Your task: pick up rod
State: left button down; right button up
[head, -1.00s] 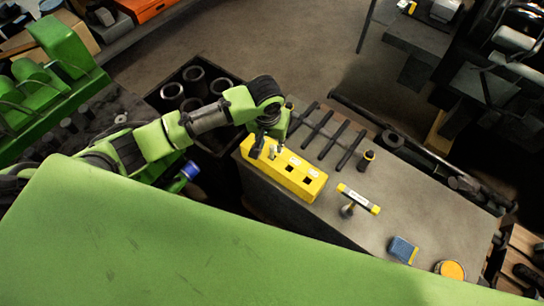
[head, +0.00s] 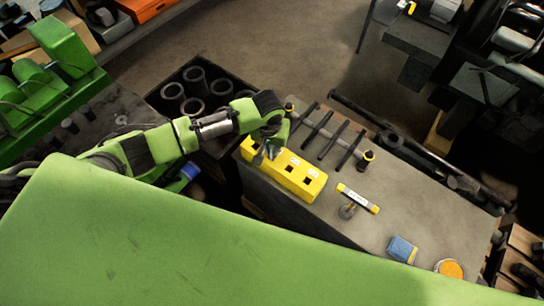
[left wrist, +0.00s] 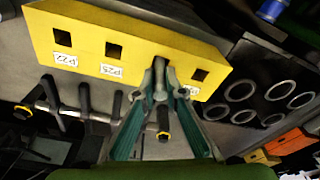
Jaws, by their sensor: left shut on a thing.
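My left gripper (head: 265,156) reaches down over the left part of the yellow block (head: 310,189). In the left wrist view its two teal fingers (left wrist: 160,72) meet at the block (left wrist: 140,38) and are shut on a small grey rod (left wrist: 160,80), of which only a short part shows. Its lower end is hidden, so I cannot tell how deep it sits in the block. Other square holes in the block look dark and empty, with white labels beside them. My right gripper is not in view.
A crate of cylinders (head: 229,80) is behind my left arm.

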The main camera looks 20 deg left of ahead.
pick_arm(q)
notch_tip(320, 180, up, 10)
jog(key=shift+r, duration=0.1)
jog(key=shift+r+p, duration=2.25)
jog(key=shift+p, duration=0.65)
jog(key=shift+r, duration=0.1)
notch_tip(320, 180, up, 7)
jog(key=p, duration=0.8)
jog(key=shift+f+p, duration=0.2)
jog(key=shift+p, duration=0.2)
